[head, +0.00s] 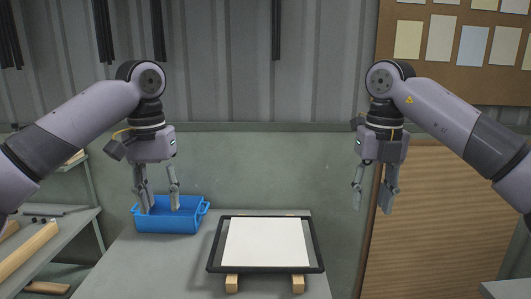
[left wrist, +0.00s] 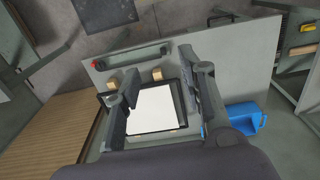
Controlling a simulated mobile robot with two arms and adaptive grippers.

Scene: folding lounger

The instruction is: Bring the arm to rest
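My left gripper (head: 159,203) hangs pointing down in the head view, in front of the blue crate (head: 166,228) as pictured, with its fingers apart and nothing between them. In the left wrist view its fingers (left wrist: 160,110) are spread, with the black-framed white panel (left wrist: 152,108) visible between and beyond them. My right gripper (head: 372,203) also points down, fingers apart and empty, to the right of the table. Both arms are raised with bent wrists, apart from each other. Neither gripper visibly touches anything.
The black-framed panel (head: 266,243) lies on the grey table (head: 140,265) with two wooden blocks (head: 231,284) at its near edge. The left wrist view shows a red-ended bar (left wrist: 130,58) along the table edge. Shelves with wood (head: 30,250) stand left; a wooden panel (head: 440,215) stands right.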

